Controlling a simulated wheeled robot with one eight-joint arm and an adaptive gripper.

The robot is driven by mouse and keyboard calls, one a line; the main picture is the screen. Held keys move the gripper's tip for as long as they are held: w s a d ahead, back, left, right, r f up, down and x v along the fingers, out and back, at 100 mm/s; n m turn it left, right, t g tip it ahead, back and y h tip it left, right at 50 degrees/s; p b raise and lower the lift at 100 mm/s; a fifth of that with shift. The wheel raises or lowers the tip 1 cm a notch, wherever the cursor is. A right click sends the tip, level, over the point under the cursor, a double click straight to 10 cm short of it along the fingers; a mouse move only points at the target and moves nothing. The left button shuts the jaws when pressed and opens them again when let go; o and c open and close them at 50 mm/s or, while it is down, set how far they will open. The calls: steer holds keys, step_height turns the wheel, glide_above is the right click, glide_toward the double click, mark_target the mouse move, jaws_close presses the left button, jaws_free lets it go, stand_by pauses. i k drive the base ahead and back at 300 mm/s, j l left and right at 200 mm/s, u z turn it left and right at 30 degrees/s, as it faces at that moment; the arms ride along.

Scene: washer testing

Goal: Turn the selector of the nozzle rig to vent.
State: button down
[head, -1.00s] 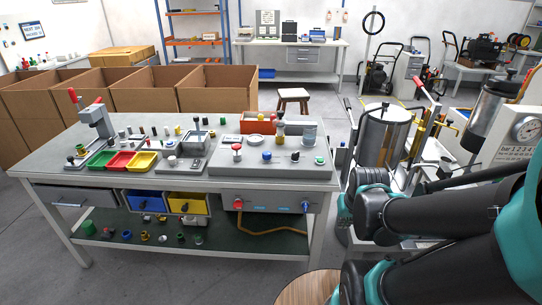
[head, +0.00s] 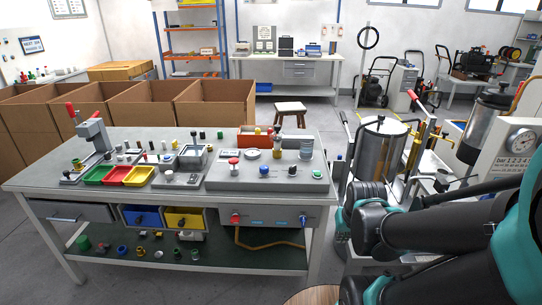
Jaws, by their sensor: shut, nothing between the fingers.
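The rig on the right part of the bench is a grey box (head: 220,178) with a red knob (head: 233,162), a blue knob (head: 264,170) and a green button (head: 317,174) on its top. A clear cylinder and a brass-coloured nozzle piece (head: 277,148) stand at its back. Below, a front panel (head: 268,217) carries a red knob (head: 235,218) and a blue handle (head: 303,220). I cannot tell which of these is the selector, and no markings are legible. My arm fills the lower right, apart from the rig; my gripper is not in view.
Red, green and yellow trays (head: 138,176) and small parts lie on the bench (head: 150,138) to the left. A red-handled press (head: 92,130) stands at its left end. A steel tank (head: 380,155) and a gauge box (head: 517,145) stand to the right.

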mark_target(292, 169)
steer(key=i+j+u, duration=0.5)
steer(key=i+j, duration=0.2)
steer(key=z, duration=0.75)
